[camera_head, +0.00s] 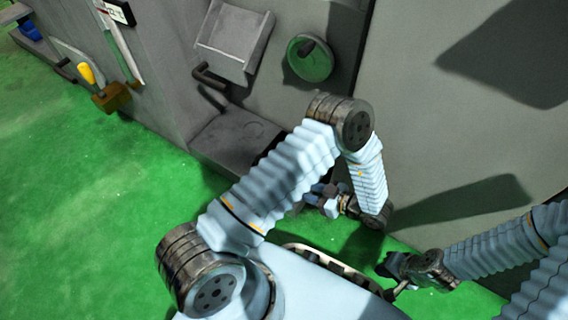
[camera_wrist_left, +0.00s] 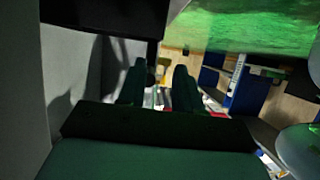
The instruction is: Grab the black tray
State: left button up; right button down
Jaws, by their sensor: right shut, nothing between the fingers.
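A dark edge (camera_head: 266,153) shows behind my left forearm beside the grey machine; it may be part of the black tray, mostly hidden. In the left wrist view a flat black slab (camera_wrist_left: 100,14) lies across the upper left, beyond the fingertips; I cannot tell for certain that it is the tray. My left gripper (camera_wrist_left: 158,72) has its two dark fingers apart with nothing seen between them. In the head view my left arm largely hides it. My right gripper (camera_head: 389,272) is shut and empty, low at the right, away from the machine's shelf.
The grey machine (camera_head: 450,130) fills the back and right, with a round green knob (camera_head: 310,59) and a grey ledge (camera_head: 232,135). A yellow-handled lever (camera_head: 87,74) stands at the left. The green floor (camera_head: 90,210) is clear at left.

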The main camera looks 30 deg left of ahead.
pick_arm(q)
jog(key=b+x, duration=0.1)
jog(key=x, duration=1)
jog(key=shift+b, duration=0.35)
jog(key=shift+d, duration=0.1)
grip_shut()
